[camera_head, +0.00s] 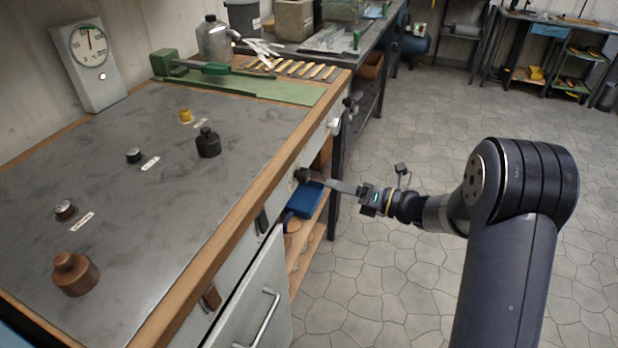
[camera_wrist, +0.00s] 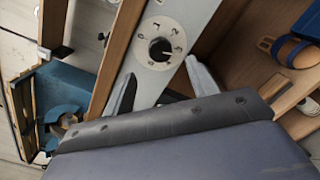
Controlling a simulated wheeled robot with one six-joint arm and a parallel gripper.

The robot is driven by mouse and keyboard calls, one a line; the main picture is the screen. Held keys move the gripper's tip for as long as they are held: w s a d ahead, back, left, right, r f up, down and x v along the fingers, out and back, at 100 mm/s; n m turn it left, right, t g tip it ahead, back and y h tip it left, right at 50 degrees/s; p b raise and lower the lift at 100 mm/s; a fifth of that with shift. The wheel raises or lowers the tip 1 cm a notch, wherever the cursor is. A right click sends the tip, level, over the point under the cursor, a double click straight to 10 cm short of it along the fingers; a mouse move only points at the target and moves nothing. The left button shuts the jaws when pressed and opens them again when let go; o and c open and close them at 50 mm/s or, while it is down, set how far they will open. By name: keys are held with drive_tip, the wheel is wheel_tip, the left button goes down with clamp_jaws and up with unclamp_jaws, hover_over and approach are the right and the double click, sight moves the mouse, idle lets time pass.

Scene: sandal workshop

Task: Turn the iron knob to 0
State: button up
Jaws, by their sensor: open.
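A round black knob (camera_wrist: 160,49) sits on a pale dial plate with dark marks around it in the wrist view. A light pointer mark shows on the knob, toward its right side; I cannot read the numbers surely. In the head view a dark knob (camera_head: 301,174) on the bench's front face is by my gripper (camera_head: 318,180). In the wrist view my gripper (camera_wrist: 163,82) is open, one finger on each side below the knob. Nothing is between the fingers. I cannot tell how far the fingertips are from the panel.
The metal-topped bench (camera_head: 130,215) carries a black weight (camera_head: 208,145), a brown weight (camera_head: 75,275) and a dial gauge (camera_head: 90,62). More knobs line its front, one brown (camera_head: 211,297). Below, a grey door (camera_head: 255,300) and a shelf with a blue item (camera_head: 303,200) show. The floor to the right is clear.

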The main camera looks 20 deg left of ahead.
sight(308, 177)
drive_tip(key=a, duration=0.5)
drive_tip(key=w+a, duration=0.1)
drive_tip(key=a, duration=0.1)
drive_tip(key=shift+a+b, duration=0.25)
drive_tip(key=shift+b, duration=0.05)
drive_tip(key=shift+c, duration=0.4)
drive_tip(key=c, duration=0.9)
